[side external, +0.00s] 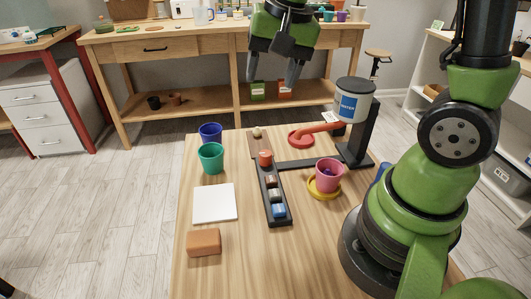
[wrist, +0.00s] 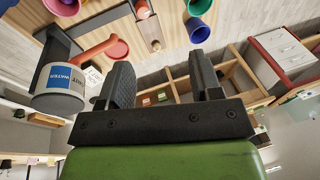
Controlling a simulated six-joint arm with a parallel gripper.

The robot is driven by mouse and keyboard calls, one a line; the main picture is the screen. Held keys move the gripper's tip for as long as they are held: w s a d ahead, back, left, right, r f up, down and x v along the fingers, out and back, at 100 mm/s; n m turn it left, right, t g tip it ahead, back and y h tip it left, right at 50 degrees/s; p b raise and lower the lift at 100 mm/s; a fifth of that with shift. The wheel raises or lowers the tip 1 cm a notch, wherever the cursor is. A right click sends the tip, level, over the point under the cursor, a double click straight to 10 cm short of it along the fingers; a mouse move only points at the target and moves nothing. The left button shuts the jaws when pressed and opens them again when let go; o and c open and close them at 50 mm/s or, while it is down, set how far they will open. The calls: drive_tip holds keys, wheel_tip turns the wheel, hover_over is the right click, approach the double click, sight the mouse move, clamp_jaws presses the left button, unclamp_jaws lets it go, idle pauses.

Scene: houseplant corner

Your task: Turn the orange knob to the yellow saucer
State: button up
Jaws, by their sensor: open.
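The orange knob (side external: 265,158) stands at the far end of a black strip on the wooden table; it also shows near the top of the wrist view (wrist: 142,9). The yellow saucer (side external: 330,194) lies right of the strip, under a pink cup (side external: 328,174). An orange-red spout (side external: 318,130) runs from the white water tank (side external: 351,103) to above the red saucer (side external: 293,139). My gripper (side external: 286,74) is open and empty, above and beyond the table's far edge in the side view, apart from the knob. Its two fingers (wrist: 160,64) are spread in the wrist view.
The black strip also holds several small blocks, one blue (side external: 279,210). A blue cup (side external: 210,132), a green cup (side external: 211,157), a white square (side external: 215,203) and an orange-brown block (side external: 204,242) are to its left. The tank's dark stand (side external: 363,139) rises at right.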

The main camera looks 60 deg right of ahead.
sight(265, 153)
drive_tip(key=w+d+f+m+g, duration=0.1)
drive_tip(key=f, duration=0.3)
drive_tip(key=w+d+f+m+g, duration=0.1)
drive_tip(key=f, duration=0.3)
drive_tip(key=w+d+f+m+g, duration=0.1)
drive_tip(key=w+d+f, duration=0.1)
drive_tip(key=f, duration=0.2)
drive_tip(key=shift+f+m, duration=0.15)
drive_tip(key=shift+m, duration=0.15)
wheel_tip(265, 153, down, 10)
drive_tip(key=shift+r, duration=0.1)
drive_tip(key=shift+w, duration=0.1)
drive_tip(key=c, duration=0.9)
